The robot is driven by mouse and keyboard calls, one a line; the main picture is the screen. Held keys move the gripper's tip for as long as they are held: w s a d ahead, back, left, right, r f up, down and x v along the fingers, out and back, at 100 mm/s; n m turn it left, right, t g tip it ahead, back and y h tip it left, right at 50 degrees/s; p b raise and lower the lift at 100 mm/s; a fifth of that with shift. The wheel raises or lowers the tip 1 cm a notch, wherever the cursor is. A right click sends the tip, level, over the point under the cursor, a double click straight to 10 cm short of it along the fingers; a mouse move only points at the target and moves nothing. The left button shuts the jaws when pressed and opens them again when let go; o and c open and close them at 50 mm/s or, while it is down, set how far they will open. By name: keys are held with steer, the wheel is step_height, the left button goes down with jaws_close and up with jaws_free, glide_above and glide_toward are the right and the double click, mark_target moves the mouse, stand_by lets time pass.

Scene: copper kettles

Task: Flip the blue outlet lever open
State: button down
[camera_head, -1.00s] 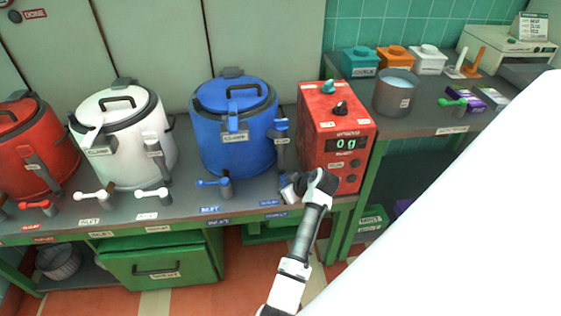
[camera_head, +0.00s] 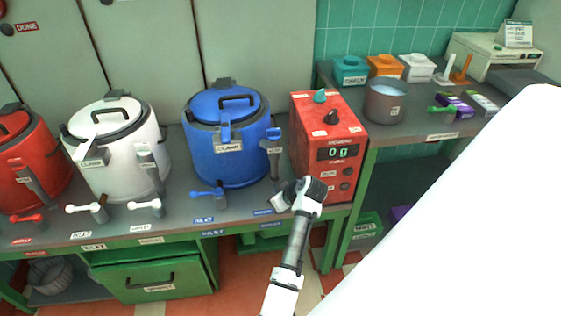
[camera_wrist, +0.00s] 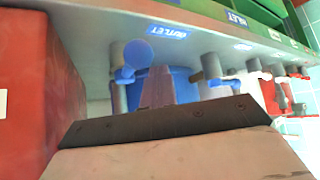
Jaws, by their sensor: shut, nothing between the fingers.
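The blue outlet lever shows in the wrist view as a round blue knob on a grey valve (camera_wrist: 137,54), near the white-on-blue OUTLET label (camera_wrist: 166,30). In the head view my gripper hides this lever. My gripper (camera_head: 279,203) is at the counter's front edge, right of the blue kettle (camera_head: 228,150) and in front of the red scale box. In the wrist view its shut fingers (camera_wrist: 157,88) are empty and appear right beside the knob; I cannot tell whether they touch it. The blue inlet lever (camera_head: 207,193) lies left of my gripper.
A green-framed side table (camera_head: 430,128) with a grey pot (camera_head: 385,103) is at the right.

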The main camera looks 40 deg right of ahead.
steer(key=shift+w+a+r, duration=0.35)
steer(key=shift+w+a, duration=0.45)
steer(key=s+d+r+b, duration=0.2)
steer(key=s+d+r, duration=0.2)
steer(key=r, duration=0.3)
steer(key=shift+s+d+r, duration=0.2)
steer(key=shift+s+d, duration=0.15)
steer(key=shift+d, duration=0.05)
